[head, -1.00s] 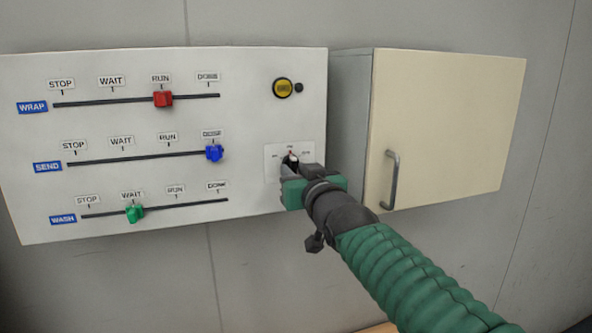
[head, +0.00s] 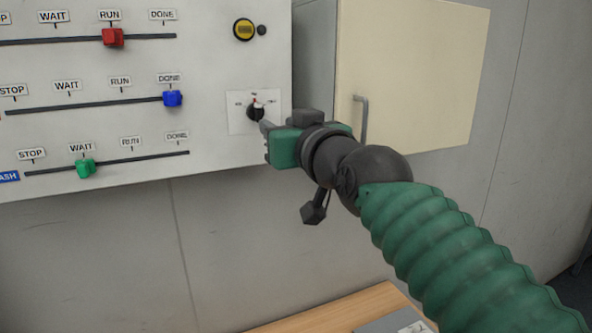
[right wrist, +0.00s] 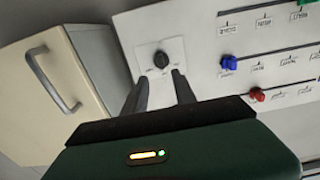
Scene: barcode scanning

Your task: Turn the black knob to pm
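The black knob (head: 256,112) sits on a small white plate (head: 237,125) at the lower right of the control panel. Small labels surround it, too small to read surely; a red mark shows above it. My right gripper (head: 264,126) is in front of the knob, just to its lower right in the head view. In the right wrist view the knob (right wrist: 160,60) stands beyond the tips of the two dark fingers (right wrist: 159,78), which are spread apart with nothing between them. The knob's pointer direction is hard to tell. My left gripper is not in view.
The panel holds red (head: 113,38), blue (head: 172,98) and green (head: 86,168) sliders and a yellow button (head: 243,29). A cream cabinet (head: 415,75) with a grey handle (head: 361,120) stands right of it. A wooden table edge (head: 345,308) shows below.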

